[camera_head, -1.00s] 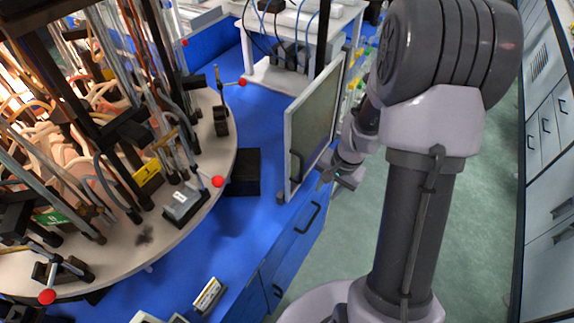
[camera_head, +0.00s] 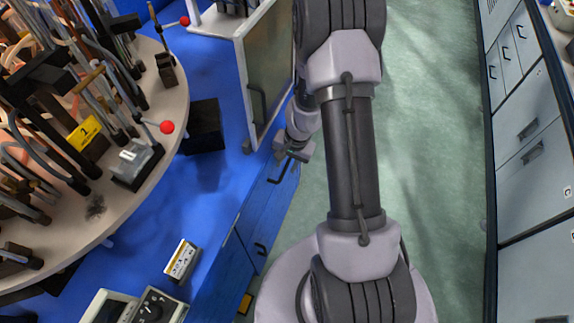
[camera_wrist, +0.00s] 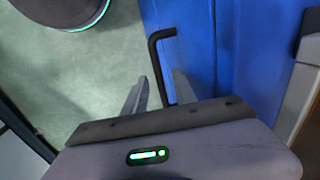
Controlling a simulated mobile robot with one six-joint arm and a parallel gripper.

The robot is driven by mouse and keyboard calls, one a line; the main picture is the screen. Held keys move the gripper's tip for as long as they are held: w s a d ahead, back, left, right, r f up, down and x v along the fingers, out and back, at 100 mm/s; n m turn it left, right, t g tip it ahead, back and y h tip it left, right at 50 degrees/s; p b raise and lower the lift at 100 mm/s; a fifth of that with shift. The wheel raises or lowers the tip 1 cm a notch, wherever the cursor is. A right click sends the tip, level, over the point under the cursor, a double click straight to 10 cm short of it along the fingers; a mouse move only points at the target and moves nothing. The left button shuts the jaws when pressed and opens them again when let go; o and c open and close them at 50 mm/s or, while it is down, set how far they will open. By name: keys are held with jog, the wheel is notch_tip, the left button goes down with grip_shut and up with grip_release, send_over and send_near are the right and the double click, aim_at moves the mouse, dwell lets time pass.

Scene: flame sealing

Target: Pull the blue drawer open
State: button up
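The blue drawer (camera_head: 262,199) is in the side of the blue bench, left of my arm in the head view, and looks closed. Its black bar handle (camera_head: 283,174) stands out from the front. My gripper (camera_head: 283,155) is at the far end of this handle. In the wrist view, the handle (camera_wrist: 156,62) runs down between the two fingers of my gripper (camera_wrist: 160,80). The fingers are apart, with a gap visible on both sides of the bar. The blue drawer front (camera_wrist: 188,50) lies to the right.
A grey-framed panel (camera_head: 268,75) stands upright on the bench close above my gripper. Another blue front with a handle (camera_head: 260,249) is nearer. Green floor (camera_head: 430,170) is clear toward the grey cabinets (camera_head: 530,150).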

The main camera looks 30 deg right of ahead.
grip_shut()
dwell(1.4)
